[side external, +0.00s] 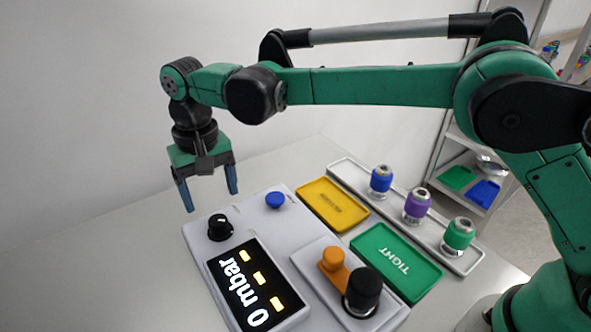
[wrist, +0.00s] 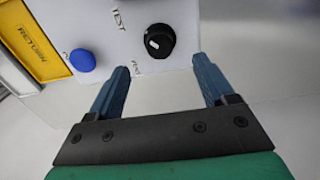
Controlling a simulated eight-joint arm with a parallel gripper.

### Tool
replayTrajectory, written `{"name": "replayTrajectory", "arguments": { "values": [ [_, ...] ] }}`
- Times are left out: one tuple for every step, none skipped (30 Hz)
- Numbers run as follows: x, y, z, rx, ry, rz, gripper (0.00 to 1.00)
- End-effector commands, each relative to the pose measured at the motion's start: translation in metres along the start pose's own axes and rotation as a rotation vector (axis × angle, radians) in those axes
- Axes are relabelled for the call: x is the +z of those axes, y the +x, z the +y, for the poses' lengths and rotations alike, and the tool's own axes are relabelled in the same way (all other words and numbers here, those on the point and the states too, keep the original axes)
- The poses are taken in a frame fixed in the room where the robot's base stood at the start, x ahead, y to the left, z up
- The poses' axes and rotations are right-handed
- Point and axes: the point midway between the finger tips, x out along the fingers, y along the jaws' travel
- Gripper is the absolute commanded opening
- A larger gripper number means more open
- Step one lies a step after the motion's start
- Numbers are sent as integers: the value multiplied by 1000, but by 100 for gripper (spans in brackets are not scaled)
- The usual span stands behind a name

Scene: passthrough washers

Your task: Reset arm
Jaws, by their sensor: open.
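My gripper (side external: 211,199) is open and empty in the side external view. It hangs pointing down above the table, at the far left end of the white test panel (side external: 199,246). In the wrist view the two blue fingers of my gripper (wrist: 166,80) are apart, with nothing between them but the panel's edge and the table beyond. A black knob (side external: 220,228) with a white mark stands on the panel, close to the gripper; it also shows in the wrist view (wrist: 159,41). A blue button (side external: 275,200) sits to its right and also shows in the wrist view (wrist: 82,60).
The panel's display (side external: 245,288) reads 0 mbar. A yellow tray (side external: 333,204) and a green TIGHT tray (side external: 396,262) look empty. A white rack (side external: 350,172) holds blue, purple and green-banded parts. An orange lever (side external: 333,259) and black cap (side external: 363,290) stand in front.

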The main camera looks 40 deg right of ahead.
Motion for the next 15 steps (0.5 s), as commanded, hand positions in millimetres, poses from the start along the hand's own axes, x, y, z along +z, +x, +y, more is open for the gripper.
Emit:
{"name": "replayTrajectory", "arguments": {
  "values": [
    [0, 0, 0, 0, 0, 0, 76],
    [0, 0, 0, 0, 0, 0, 76],
    [0, 0, 0, 0, 0, 0, 76],
    [0, 0, 0, 0, 0, 0, 76],
    [0, 0, 0, 0, 0, 0, 76],
    [0, 0, 1, -1, 0, 1, 76],
    [0, -2, 2, -2, 1, 4, 76],
    [0, -3, 4, -4, 1, 7, 76],
    [0, -7, 9, -8, 3, 15, 76],
    [0, -11, 13, -13, 4, 24, 76],
    [0, -15, 18, -19, 3, 35, 76],
    [1, -22, 28, -27, 4, 53, 76],
    [2, -28, 36, -34, 4, 70, 76],
    [3, -33, 44, -41, 5, 88, 76],
    [6, -41, 57, -51, 4, 114, 76]
  ]
}}
